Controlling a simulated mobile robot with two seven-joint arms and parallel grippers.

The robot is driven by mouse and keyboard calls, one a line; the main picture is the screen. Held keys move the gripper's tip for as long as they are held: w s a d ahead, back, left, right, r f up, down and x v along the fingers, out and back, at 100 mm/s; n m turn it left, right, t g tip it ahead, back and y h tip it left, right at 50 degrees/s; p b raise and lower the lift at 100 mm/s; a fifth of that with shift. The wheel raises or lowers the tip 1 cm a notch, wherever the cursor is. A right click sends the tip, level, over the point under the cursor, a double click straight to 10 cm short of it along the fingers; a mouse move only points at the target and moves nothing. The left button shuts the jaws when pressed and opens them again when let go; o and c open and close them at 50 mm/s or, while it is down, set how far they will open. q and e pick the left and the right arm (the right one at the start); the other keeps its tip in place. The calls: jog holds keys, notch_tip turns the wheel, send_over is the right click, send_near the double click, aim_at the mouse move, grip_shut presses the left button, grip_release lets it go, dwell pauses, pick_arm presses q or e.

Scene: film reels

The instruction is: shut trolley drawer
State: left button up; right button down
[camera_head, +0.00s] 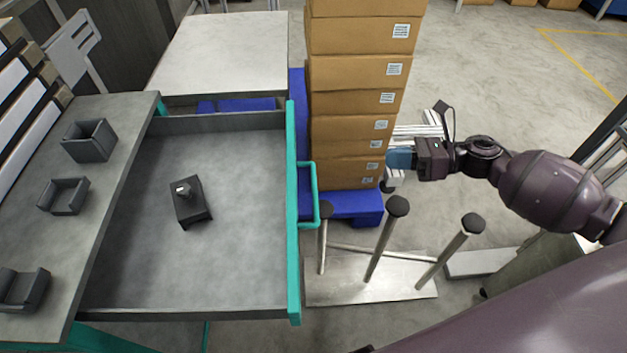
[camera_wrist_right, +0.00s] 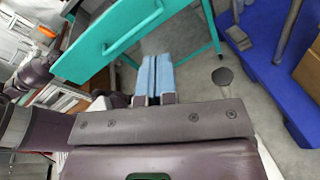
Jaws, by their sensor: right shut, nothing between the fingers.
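The trolley drawer (camera_head: 240,255) is pulled out, a wide grey tray with a teal front panel (camera_head: 292,215) and a teal bar handle (camera_head: 315,195). A small dark block-like object (camera_head: 190,202) lies inside it. My right gripper (camera_head: 390,160) is shut and empty, to the right of the handle and apart from it. In the right wrist view, the blue fingertips (camera_wrist_right: 154,75) are together, with the drawer's teal front (camera_wrist_right: 120,35) and handle (camera_wrist_right: 132,32) beyond them. My left gripper is not in view.
The trolley top (camera_head: 105,190) at the left bears several small dark trays. Stacked cardboard boxes (camera_head: 360,75) stand on a blue pallet (camera_head: 355,203) beyond the handle. A stand with upright metal posts (camera_head: 385,240) is in front of the drawer, right of the handle.

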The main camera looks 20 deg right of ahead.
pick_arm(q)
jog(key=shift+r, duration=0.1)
pick_arm(e)
jog(key=a+f+n+g, duration=0.1)
jog(key=a+n, duration=0.2)
jog(key=a, duration=0.4)
jog(key=w+a+f+n+g, duration=0.1)
jog(key=a+f+n, duration=0.1)
jog(key=a, duration=0.5)
jog(key=shift+f+n+g+y, duration=0.15)
jog(key=shift+n+g+y, duration=0.2)
jog(key=shift+n, duration=0.25)
jog(key=shift+w+a, duration=0.1)
